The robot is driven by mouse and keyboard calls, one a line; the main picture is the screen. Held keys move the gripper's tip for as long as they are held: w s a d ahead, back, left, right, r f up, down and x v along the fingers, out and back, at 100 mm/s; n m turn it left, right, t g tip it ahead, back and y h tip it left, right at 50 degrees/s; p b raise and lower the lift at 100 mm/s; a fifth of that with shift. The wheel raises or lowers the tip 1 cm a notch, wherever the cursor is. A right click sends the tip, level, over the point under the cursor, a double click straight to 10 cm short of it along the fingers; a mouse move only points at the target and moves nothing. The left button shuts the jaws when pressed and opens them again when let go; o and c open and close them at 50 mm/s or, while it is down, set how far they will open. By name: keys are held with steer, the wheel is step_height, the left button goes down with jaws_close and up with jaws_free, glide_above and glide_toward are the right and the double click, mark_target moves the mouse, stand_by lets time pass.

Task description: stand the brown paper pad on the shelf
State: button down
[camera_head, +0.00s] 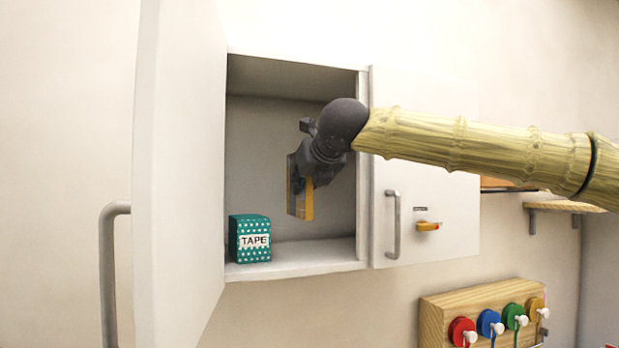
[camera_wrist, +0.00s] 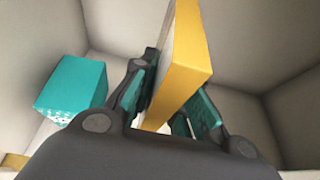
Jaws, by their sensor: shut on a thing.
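The paper pad (camera_head: 304,201), an upright slab with a yellow-orange side, is held inside the open wall cabinet. In the wrist view the pad (camera_wrist: 190,62) shows a yellow face and a pale side between the fingers. My gripper (camera_head: 303,178) is shut on it from above; its fingers (camera_wrist: 172,105) press on the pad's two sides. The cabinet's floor board, the shelf (camera_head: 310,259), lies below the pad, with a visible gap in the head view. The pad's far side is hidden.
A teal tape box (camera_head: 250,240) stands on the shelf at left; it also shows in the wrist view (camera_wrist: 75,88). The left cabinet door (camera_head: 178,150) is open, the right door (camera_head: 430,170) shut. The shelf right of the box is clear.

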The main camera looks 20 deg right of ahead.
mark_target(304, 195)
steer(key=shift+s+d+f, duration=0.3)
steer(key=shift+s, duration=0.1)
steer(key=shift+s+d+f+b, duration=0.15)
steer(key=shift+f+b, duration=0.1)
steer(key=shift+b, duration=0.15)
steer(key=shift+w+a+f+b, duration=0.2)
steer(key=shift+w+f+b, duration=0.1)
steer(key=shift+f, duration=0.3)
steer(key=shift+w+a+f+b, duration=0.2)
steer(key=shift+f+b, duration=0.1)
steer(key=shift+f, duration=0.25)
steer(key=shift+s+d+f+b, duration=0.2)
steer(key=shift+f+b, duration=0.1)
steer(key=shift+f, duration=0.1)
steer(key=shift+s+d+f+b, duration=0.1)
steer(key=shift+s+f+b, duration=0.05)
steer(key=shift+f+b, duration=0.2)
steer(key=shift+w+a+f+b, duration=0.1)
steer(key=shift+f+b, duration=0.3)
steer(key=shift+f, duration=0.15)
steer(key=shift+w+a+f+b, duration=0.1)
steer(key=shift+f+b, duration=0.25)
steer(key=shift+f, duration=0.2)
steer(key=shift+s+d+f+b, duration=0.1)
steer(key=shift+f+b, duration=0.3)
steer(key=shift+f, duration=0.05)
steer(key=c, duration=1.3)
jaws_free()
